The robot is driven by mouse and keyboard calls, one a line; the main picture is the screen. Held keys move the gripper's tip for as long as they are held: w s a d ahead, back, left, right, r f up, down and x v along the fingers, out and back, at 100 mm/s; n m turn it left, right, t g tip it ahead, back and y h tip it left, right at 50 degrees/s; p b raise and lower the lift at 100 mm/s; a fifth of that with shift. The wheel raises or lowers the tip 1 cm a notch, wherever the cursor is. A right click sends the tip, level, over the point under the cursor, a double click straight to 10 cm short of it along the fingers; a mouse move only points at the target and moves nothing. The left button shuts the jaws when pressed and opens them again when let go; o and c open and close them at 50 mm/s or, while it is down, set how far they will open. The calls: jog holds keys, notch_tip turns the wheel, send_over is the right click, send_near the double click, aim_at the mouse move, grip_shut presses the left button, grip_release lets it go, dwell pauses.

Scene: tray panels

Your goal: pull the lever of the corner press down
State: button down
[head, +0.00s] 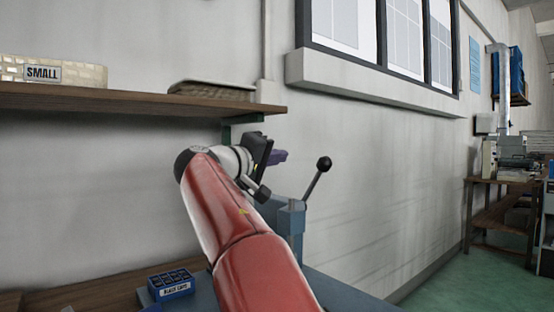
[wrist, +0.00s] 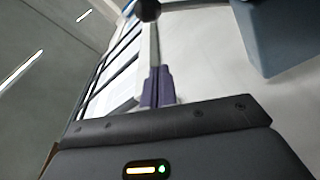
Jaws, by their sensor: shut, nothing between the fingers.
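The corner press (head: 290,222) is a blue-grey metal body, partly hidden behind my red arm. Its lever (head: 314,184) is a dark rod slanting up and to the right, with a black ball knob (head: 324,163) at its top. My gripper (head: 282,156) has purple fingers, shut and empty, to the left of the knob and apart from it in the head view. In the wrist view the shut fingers (wrist: 158,72) show with the black knob (wrist: 148,9) beyond their tips, at the top edge. A blue-grey part of the press (wrist: 280,35) is at the upper right there.
A wooden shelf (head: 130,100) with a basket labelled SMALL (head: 55,73) is on the wall at the left. Open floor lies to the right.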

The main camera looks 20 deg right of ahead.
aim_at(318, 163)
jog(key=r+p+x, duration=0.1)
jog(key=p+x, duration=0.2)
jog(key=x, duration=0.7)
jog(key=shift+s+d+f+b, duration=0.1)
jog(key=shift+s+f+b, duration=0.5)
jog(key=shift+s, duration=0.3)
jog(key=shift+s+d+f+b, duration=0.15)
jog(key=shift+s+f+b, duration=0.35)
jog(key=shift+s, duration=0.4)
jog(key=m+b, duration=0.1)
jog(key=b, duration=0.1)
jog(key=s+f+b, duration=0.1)
jog(key=b, duration=0.1)
jog(key=shift+s+d+m+h, duration=0.3)
jog(key=shift+m+h, duration=0.1)
jog(key=shift+r, duration=0.1)
